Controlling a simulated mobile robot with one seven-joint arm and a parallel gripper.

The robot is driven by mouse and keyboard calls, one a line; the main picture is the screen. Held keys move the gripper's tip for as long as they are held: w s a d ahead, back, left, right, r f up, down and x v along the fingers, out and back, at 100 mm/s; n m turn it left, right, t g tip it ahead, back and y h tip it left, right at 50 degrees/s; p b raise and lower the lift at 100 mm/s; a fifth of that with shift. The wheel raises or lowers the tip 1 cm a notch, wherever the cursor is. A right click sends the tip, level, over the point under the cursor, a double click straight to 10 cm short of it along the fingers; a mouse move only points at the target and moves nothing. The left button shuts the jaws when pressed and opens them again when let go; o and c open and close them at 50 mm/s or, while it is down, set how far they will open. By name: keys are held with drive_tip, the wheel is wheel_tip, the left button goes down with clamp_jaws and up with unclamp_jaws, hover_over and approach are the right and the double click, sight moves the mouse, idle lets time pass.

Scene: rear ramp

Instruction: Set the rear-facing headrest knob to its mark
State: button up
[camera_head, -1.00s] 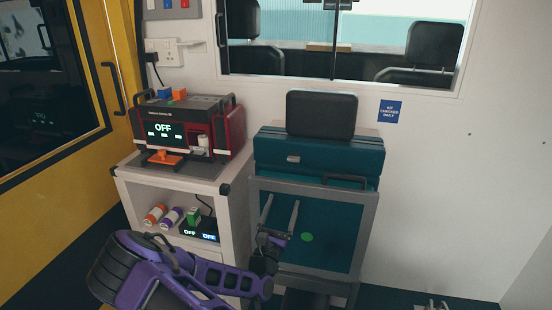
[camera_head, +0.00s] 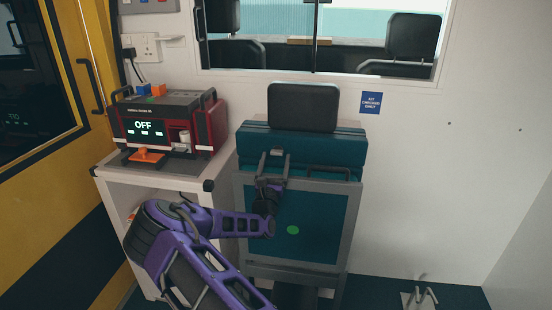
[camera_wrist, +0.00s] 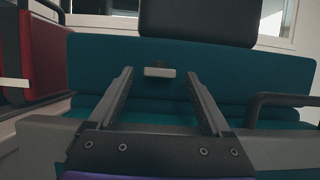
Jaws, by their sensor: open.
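The black headrest (camera_head: 302,107) stands above the teal seat back (camera_head: 325,152). A small pale grey bar-shaped knob (camera_wrist: 160,72) sits on the front of the teal back in the wrist view, lying about level. It also shows small in the head view (camera_head: 277,152). I cannot make out its mark. My gripper (camera_head: 275,157) is open and empty in front of the teal back. In the wrist view its two fingers (camera_wrist: 159,76) stand apart, one on each side of the knob; I cannot tell how far short of it the tips are.
A dark handle (camera_wrist: 285,102) juts out right of my fingers. The grey-framed teal panel (camera_head: 330,215) with a green dot (camera_head: 293,230) is below. A red device (camera_head: 205,125) reading OFF stands on a white cabinet (camera_head: 222,178) at left.

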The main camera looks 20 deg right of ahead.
drive_tip(key=shift+x, duration=0.9)
drive_tip(key=shift+c, duration=0.3)
clamp_jaws()
